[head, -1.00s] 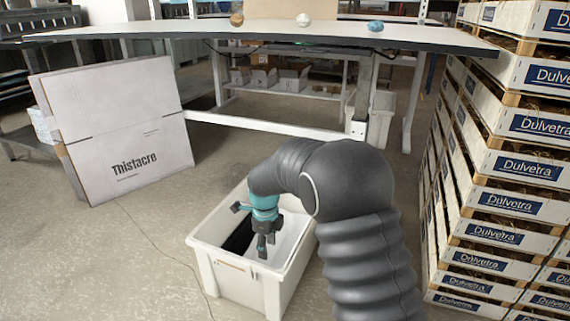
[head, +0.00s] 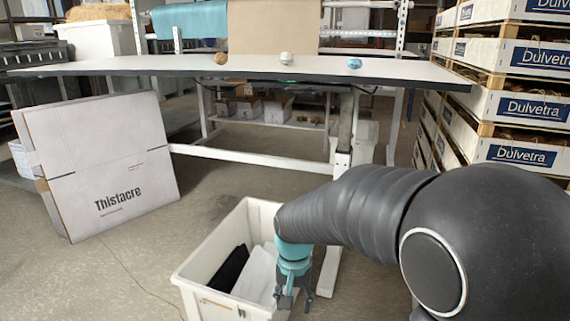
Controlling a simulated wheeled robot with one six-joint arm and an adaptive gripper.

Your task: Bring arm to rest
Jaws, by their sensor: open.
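My gripper (head: 292,300) hangs at the end of my dark ribbed arm in the head view, low in the picture. It points down and its fingers are apart, with nothing seen between them. It is at the right side of a white bin (head: 196,262); I cannot tell whether the fingertips are over the bin's rim or just outside it. In the bin lie a black item (head: 229,269) and a white item (head: 256,274).
A white worktable (head: 150,63) stands ahead, with a brown (head: 221,58), a white (head: 286,58) and a blue (head: 354,63) small roundish thing near its front edge. A large Thistacre carton (head: 105,165) leans at left. Stacked Dulvetra crates (head: 526,106) stand at right. Floor at left front is clear.

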